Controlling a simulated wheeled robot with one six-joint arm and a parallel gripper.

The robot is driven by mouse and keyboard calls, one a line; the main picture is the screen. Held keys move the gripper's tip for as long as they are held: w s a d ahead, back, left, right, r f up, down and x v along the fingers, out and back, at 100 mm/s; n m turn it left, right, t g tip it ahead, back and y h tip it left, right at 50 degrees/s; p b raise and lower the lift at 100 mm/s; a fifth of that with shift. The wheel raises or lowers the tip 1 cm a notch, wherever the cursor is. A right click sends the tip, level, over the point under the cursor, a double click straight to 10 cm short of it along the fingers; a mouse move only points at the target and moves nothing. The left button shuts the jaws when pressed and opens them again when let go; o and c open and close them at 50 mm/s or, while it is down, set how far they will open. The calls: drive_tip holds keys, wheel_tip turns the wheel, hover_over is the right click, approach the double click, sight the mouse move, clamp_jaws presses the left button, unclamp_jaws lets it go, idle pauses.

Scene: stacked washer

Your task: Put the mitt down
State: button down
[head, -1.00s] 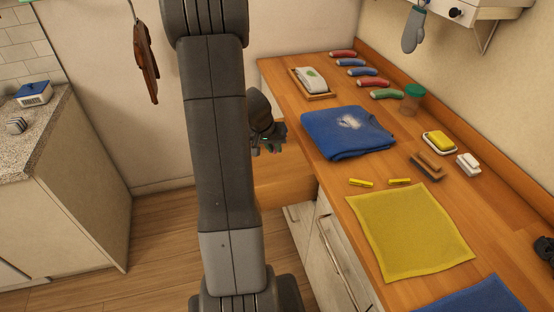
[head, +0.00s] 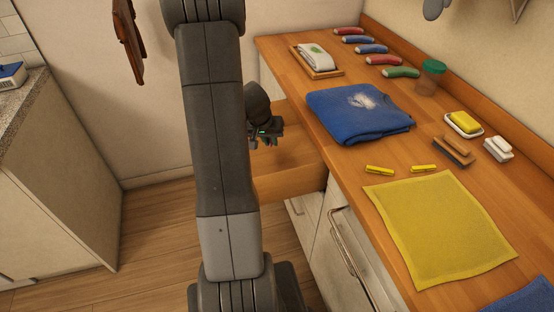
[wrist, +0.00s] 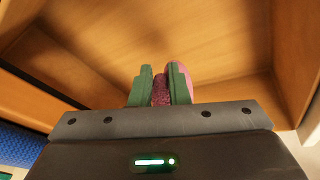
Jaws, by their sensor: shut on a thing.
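My gripper (wrist: 160,88) is shut on a pink, fuzzy-looking thing (wrist: 161,92), which I take to be the mitt. Only a small part of it shows between and beyond the green fingers. In the wrist view the fingers point into an open wooden drawer (wrist: 215,60), whose visible floor looks bare. In the head view my gripper (head: 267,140) is over the open drawer (head: 290,183), left of the counter; the held mitt is too small to make out there.
A grey mitt (head: 434,8) hangs at upper right. A brown hanging item (head: 128,38) is at upper left.

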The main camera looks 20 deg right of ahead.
wheel_tip(320, 180, down, 8)
drive_tip(key=shift+r+b, duration=0.25)
drive_tip(key=shift+b, duration=0.95)
drive_tip(key=shift+f, duration=0.15)
drive_tip(key=c, duration=1.4)
unclamp_jaws()
drive_tip(key=p+v, duration=0.2)
drive_tip(key=v, duration=1)
drive_tip(key=shift+p, duration=0.3)
